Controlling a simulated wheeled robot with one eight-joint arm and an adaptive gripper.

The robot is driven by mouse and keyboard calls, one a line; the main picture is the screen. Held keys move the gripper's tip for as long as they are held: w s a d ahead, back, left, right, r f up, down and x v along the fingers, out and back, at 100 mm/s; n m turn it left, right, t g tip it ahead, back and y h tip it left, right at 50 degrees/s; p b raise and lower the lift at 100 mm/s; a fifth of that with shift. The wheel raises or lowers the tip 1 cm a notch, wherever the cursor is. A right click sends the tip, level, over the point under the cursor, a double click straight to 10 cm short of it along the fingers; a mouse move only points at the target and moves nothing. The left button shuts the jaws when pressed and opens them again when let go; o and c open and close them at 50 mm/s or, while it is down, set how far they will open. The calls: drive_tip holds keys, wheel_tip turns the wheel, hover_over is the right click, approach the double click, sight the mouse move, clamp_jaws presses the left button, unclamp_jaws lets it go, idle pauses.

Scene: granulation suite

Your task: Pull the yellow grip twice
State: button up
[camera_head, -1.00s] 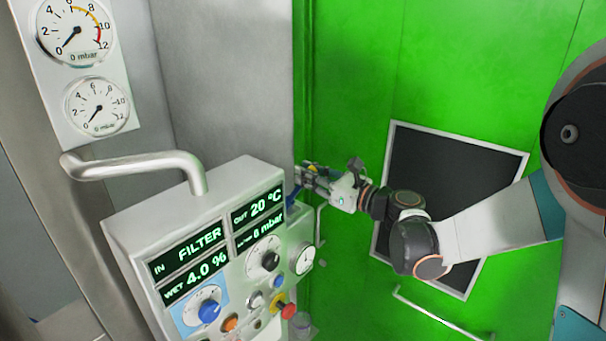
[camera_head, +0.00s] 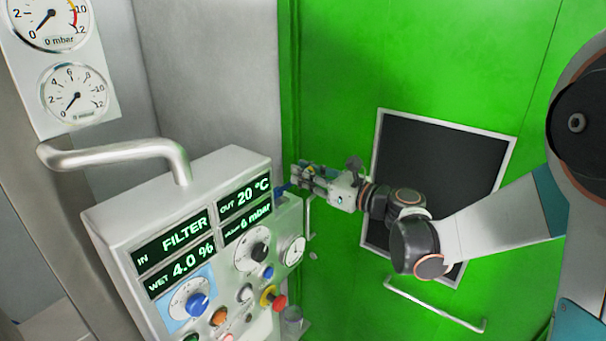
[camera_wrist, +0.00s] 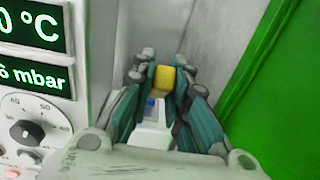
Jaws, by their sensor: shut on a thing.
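The yellow grip (camera_wrist: 164,78) shows in the wrist view as a small yellow block between my fingertips. My gripper (camera_wrist: 162,72) is shut on it, with a finger on each side. In the head view my gripper (camera_head: 296,177) reaches to the right edge of the control box, in front of the green door. The grip is mostly hidden there by the fingers. What the grip is attached to is largely hidden; a white and blue part shows below it in the wrist view.
The control box (camera_head: 228,162) has lit displays reading FILTER, 4.0 %, 20 °C and 6 mbar, plus knobs and a red button (camera_head: 279,302). A metal handle (camera_head: 110,151) and two gauges are at left. The green door (camera_head: 340,60) has a dark window (camera_head: 440,160).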

drive_tip(key=shift+f, duration=0.1)
drive_tip(key=shift+s+d+f+b, duration=0.3)
drive_tip(key=shift+d+f+b, duration=0.05)
drive_tip(key=shift+f+b, duration=0.15)
drive_tip(key=shift+s+d+f+b, duration=0.25)
drive_tip(key=shift+d+f+b, duration=0.1)
drive_tip(key=shift+f+b, duration=0.15)
drive_tip(key=shift+f, duration=0.1)
drive_tip(key=shift+s+d+f+b, duration=0.15)
drive_tip(key=shift+d+f+b, duration=0.05)
drive_tip(key=shift+f+b, duration=0.25)
drive_tip(key=shift+s+d+f+b, duration=0.1)
drive_tip(key=shift+d+f+b, duration=0.05)
drive_tip(key=shift+f+b, duration=0.3)
drive_tip(key=o, duration=1.2)
drive_tip(key=shift+r, duration=0.25)
drive_tip(key=shift+c, duration=0.2)
drive_tip(key=v, duration=0.9)
